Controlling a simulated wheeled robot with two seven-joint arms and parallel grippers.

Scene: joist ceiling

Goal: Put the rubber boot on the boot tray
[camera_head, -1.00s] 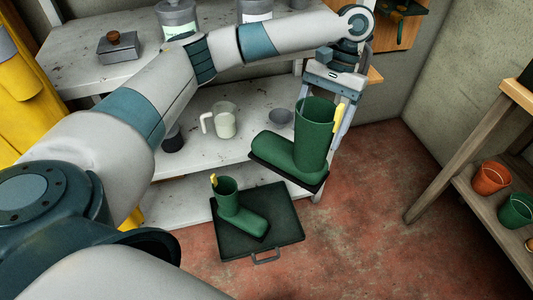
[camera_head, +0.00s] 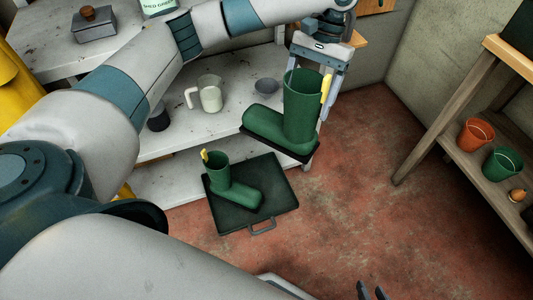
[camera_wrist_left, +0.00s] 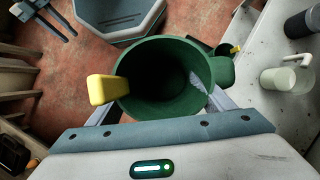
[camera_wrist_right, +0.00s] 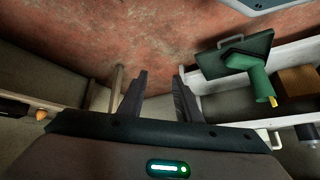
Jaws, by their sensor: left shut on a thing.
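A green rubber boot (camera_head: 303,105) with a yellow tab hangs upright in my left gripper (camera_head: 314,78), above the floor and up and right of the tray in the head view. The left jaws are shut on its shaft; the left wrist view looks into its open top (camera_wrist_left: 165,80). The tray also shows in the right wrist view (camera_wrist_right: 212,65). My right gripper (camera_head: 371,291) is open and empty, low in the head view.
A white shelf unit (camera_head: 170,180) stands behind the tray, holding a white mug (camera_head: 210,97) and a grey bowl (camera_head: 266,86). A wooden rack with an orange pot (camera_head: 476,134) and a green pot (camera_head: 502,164) stands right. The floor between is clear.

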